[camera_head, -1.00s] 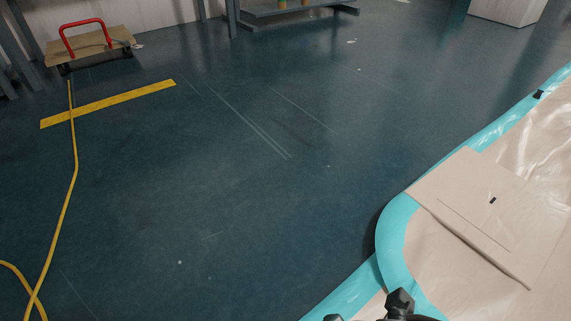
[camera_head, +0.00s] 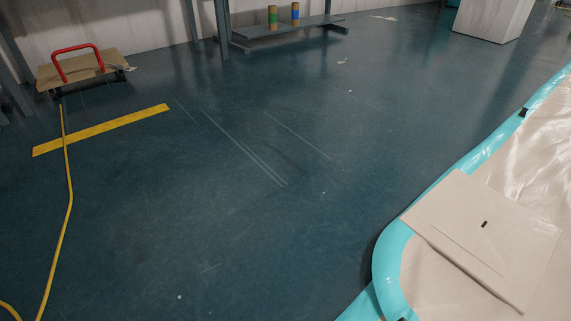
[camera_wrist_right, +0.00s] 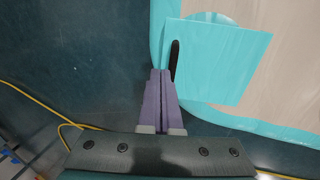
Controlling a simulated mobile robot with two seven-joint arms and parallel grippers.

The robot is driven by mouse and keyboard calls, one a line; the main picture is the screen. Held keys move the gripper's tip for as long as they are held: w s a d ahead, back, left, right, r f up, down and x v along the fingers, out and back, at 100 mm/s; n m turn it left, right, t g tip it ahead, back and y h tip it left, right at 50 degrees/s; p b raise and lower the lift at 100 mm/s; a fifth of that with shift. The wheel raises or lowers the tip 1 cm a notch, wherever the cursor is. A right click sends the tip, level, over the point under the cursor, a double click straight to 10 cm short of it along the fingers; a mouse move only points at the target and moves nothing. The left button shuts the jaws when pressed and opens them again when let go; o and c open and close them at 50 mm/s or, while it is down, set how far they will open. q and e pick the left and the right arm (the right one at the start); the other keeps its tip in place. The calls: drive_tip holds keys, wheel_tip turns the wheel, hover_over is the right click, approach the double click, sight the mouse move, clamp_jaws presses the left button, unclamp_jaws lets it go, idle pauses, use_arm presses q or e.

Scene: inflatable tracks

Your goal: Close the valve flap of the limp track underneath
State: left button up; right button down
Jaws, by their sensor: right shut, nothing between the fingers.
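The limp track (camera_head: 388,262) lies at the right of the head view, beige with a turquoise edge and wrinkled on top. A flat beige panel (camera_head: 470,215) with a small dark mark lies on it. In the right wrist view, a square turquoise flap (camera_wrist_right: 225,65) lies over the track's turquoise edge (camera_wrist_right: 265,128). A narrow black strip (camera_wrist_right: 174,60) stands at the flap's left side. My right gripper (camera_wrist_right: 160,73) is shut and empty, its tips just left of the strip; I cannot tell whether they touch. My left gripper is not in view.
A yellow hose (camera_head: 69,190) runs along the dark floor at the left, across a yellow floor stripe (camera_head: 100,130). A trolley with a red handle (camera_head: 78,62), a grey rack (camera_head: 285,32) and a white block (camera_head: 493,18) stand at the back. The middle floor is clear.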

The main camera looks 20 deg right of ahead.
drive_tip(key=a+r+m+p, duration=0.1)
drive_tip(key=r+m+p, duration=0.2)
drive_tip(key=r+p, duration=1.1)
drive_tip(key=a+r+m+y+p, duration=0.1)
drive_tip(key=a+r+m+p, duration=0.15)
drive_tip(key=r+p, duration=1.15)
drive_tip(key=a+r+m+p, duration=0.1)
drive_tip(key=r+m+p, duration=0.45)
drive_tip(key=r, duration=1.45)
drive_tip(key=s+d+r+m+h+p, duration=0.1)
drive_tip(key=d+r+m+p, duration=0.25)
drive_tip(key=r+p, duration=1)
drive_tip(key=s+d+r+m+p, duration=0.25)
drive_tip(key=d+r+p, duration=0.25)
drive_tip(key=r+p, duration=0.8)
drive_tip(key=d+r+m+h+p, duration=0.1)
drive_tip(key=d+r+m+p, duration=0.4)
drive_tip(key=r, duration=1.3)
wheel_tip(320, 180, up, 33)
drive_tip(key=n+p, duration=0.2)
drive_tip(key=p, duration=3.4)
drive_tip(key=shift+a+f+t, duration=0.15)
drive_tip(key=shift+t, duration=0.15)
